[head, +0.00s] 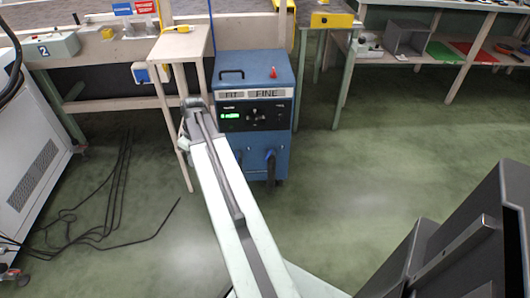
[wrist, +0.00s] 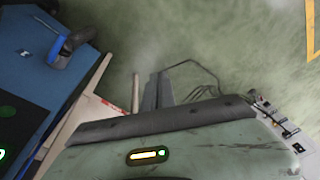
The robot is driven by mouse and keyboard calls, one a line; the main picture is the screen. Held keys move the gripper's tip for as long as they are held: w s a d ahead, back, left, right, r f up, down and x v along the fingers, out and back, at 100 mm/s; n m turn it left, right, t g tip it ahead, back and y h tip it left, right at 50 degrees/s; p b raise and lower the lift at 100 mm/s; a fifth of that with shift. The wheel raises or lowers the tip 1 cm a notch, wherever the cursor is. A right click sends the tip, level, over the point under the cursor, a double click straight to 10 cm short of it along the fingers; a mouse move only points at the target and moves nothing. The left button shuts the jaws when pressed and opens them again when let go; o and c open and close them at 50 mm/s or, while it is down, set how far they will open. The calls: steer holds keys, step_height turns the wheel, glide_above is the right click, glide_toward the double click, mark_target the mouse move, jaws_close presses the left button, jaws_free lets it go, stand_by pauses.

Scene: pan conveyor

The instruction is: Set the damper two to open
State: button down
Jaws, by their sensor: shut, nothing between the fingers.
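A grey-green box marked 2 (head: 58,47) sits on the wooden bench at the far left in the head view. It is the only thing I see marked with that number; no damper label is readable, and I cannot tell its setting. My arm reaches forward from the bottom of the head view, and its far end is beside the front left edge of the blue machine, well right of and below the marked box. My gripper (wrist: 160,82) shows in the wrist view as dark fingers close together, shut and empty. The marked box is not in the wrist view.
The blue machine (head: 255,75) with FIT and FINE labels and a red knob stands ahead. A small wooden table (head: 182,45) is left of it. Black cables (head: 110,215) lie on the floor at left beside a white cabinet (head: 35,150). Green floor at right centre is clear.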

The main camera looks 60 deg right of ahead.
steer(key=s+d+t, duration=0.1)
steer(key=s+d, duration=0.3)
steer(key=d, duration=0.5)
steer(key=s+d, duration=0.4)
steer(key=d, duration=0.4)
steer(key=r+t, duration=0.1)
glide_above(268, 157)
steer(key=w, duration=0.1)
step_height(268, 157, down, 11)
steer(key=b, duration=1.1)
steer(key=shift+a+f+n+h, duration=0.15)
steer(key=shift+f+n+h, duration=0.05)
steer(key=shift+n+h, duration=0.2)
steer(key=shift+w, duration=0.1)
